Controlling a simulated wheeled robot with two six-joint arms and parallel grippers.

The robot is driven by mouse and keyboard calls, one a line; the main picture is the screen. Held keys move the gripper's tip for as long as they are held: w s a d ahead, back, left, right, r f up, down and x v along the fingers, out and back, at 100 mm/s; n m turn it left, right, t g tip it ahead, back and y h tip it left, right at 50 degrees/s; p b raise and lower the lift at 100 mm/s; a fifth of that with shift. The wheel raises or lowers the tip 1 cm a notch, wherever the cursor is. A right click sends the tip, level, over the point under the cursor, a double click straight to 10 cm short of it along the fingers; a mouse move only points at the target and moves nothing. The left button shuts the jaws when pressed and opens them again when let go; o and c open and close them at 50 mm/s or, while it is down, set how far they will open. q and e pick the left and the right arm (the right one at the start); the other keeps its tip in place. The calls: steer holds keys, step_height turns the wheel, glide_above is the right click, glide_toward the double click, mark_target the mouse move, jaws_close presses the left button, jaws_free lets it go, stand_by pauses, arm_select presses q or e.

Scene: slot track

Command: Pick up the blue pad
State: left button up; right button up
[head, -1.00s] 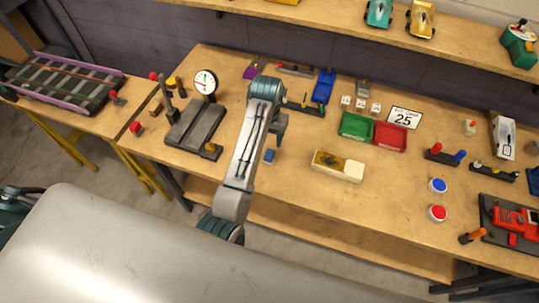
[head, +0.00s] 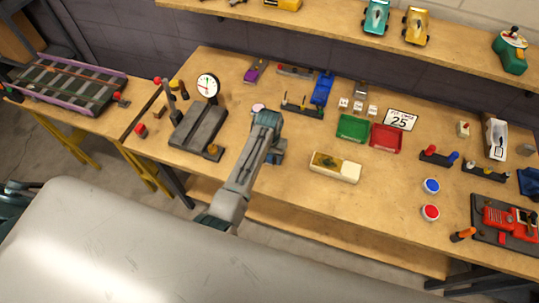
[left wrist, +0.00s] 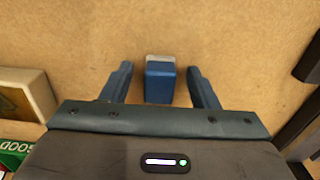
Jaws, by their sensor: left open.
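The blue pad is a small blue block (left wrist: 160,82) with a paler top face, lying on the wooden workbench. In the left wrist view it sits between the two fingers of my left gripper (left wrist: 159,68), with a gap on each side. My left gripper is open. In the head view my left gripper (head: 275,153) is low over the bench near its front edge, and I cannot clearly make out the pad there behind it. My right gripper is not in view.
A cream box (head: 336,167) stands right of my left gripper. Green (head: 352,128) and red (head: 387,137) trays are behind it. A grey stand with a dial (head: 207,87) is to the left. Blue (head: 431,186) and red (head: 430,212) round buttons are at the right.

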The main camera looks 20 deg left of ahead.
arm_select(q)
steer(key=shift+f, duration=0.15)
steer(key=shift+c, duration=0.4)
steer(key=c, duration=1)
steer(key=shift+o, duration=0.2)
steer(key=shift+w, duration=0.1)
